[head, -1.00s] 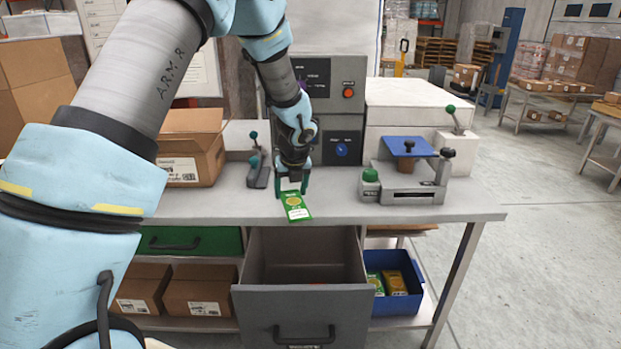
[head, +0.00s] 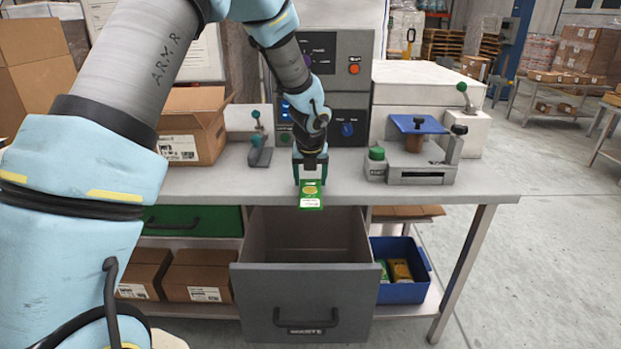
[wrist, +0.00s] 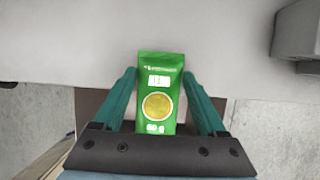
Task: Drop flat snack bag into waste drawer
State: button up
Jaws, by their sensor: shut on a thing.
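The flat snack bag (head: 311,196) is green with a gold disc and white label. It also shows in the wrist view (wrist: 160,90), between the two green fingers. My gripper (head: 310,178) is shut on the bag and holds it at the bench's front edge, above the back part of the waste drawer. The waste drawer (head: 304,302) is grey, labelled WASTE, and pulled open below the bench top. Its visible inside looks empty; the floor of it is partly hidden by its front panel.
The bench top (head: 235,182) has a cardboard box (head: 191,137) at left and a sealer-like device (head: 424,150) with a blue plate at right. A shut green drawer (head: 190,221) is left of the waste drawer. A blue bin (head: 402,292) with snack bags stands on the lower shelf.

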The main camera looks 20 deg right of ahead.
aim_at(310, 192)
jog(key=o, duration=1.3)
jog(key=v, duration=1)
jog(key=shift+s+r, duration=0.2)
jog(key=shift+r, duration=0.1)
jog(key=shift+a, duration=0.15)
